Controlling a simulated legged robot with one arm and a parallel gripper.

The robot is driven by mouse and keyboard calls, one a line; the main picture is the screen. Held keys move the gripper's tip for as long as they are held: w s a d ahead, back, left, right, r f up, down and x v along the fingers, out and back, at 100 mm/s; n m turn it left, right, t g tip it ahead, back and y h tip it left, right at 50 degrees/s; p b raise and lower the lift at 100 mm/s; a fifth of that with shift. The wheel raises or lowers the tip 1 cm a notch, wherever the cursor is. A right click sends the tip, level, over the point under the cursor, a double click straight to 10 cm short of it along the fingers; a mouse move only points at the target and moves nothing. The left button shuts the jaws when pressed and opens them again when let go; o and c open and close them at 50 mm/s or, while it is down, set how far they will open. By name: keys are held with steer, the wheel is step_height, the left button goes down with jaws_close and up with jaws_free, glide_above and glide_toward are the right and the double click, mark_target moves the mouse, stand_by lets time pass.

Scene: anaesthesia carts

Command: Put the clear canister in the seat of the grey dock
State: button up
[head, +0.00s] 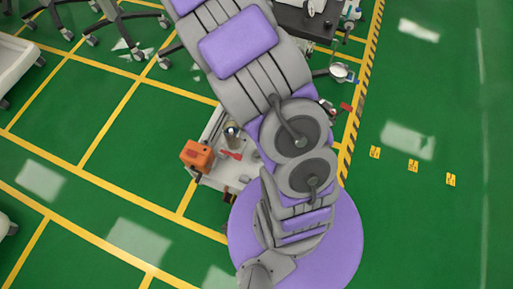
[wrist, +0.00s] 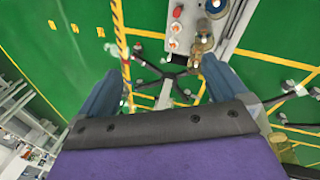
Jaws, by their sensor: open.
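In the wrist view my gripper (wrist: 163,67) is open, its two blue-grey fingers wide apart with nothing between them but the background below. A light cart top lies beyond the fingertips, apart from them. A clear, shiny item (wrist: 215,6) at the top edge of that view may be the clear canister; it is cut off and too small to be sure. In the head view a small dark-topped cylinder (head: 232,131) stands on the middle cart; I cannot tell what it is. I cannot make out the grey dock or its seat. My gripper is not clear in the head view.
The middle cart (head: 214,181) carries an orange box (head: 197,155) and a red item (head: 232,155), partly hidden by my arm. Another dark-topped cart (head: 296,22) stands at the top. Wheeled chair bases (head: 115,15) are at upper left. Green floor is free at right.

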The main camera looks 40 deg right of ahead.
steer(key=s+a+r+n+y, duration=0.1)
steer(key=s+a+r+n, duration=0.1)
steer(key=s+a+r, duration=0.35)
steer(key=s+a+r+n, duration=0.1)
steer(key=s+a+r, duration=0.2)
steer(key=s+r, duration=0.5)
steer(key=s+a+r+n+y, duration=0.1)
steer(key=s+a+r+n, duration=0.1)
steer(key=s, duration=0.6)
steer(key=s+a+r+n, duration=0.2)
steer(key=s+a, duration=0.3)
steer(key=s, duration=0.3)
steer(key=shift+n+g+y, duration=0.3)
steer(key=shift+n+y, duration=0.1)
steer(key=shift+n, duration=0.2)
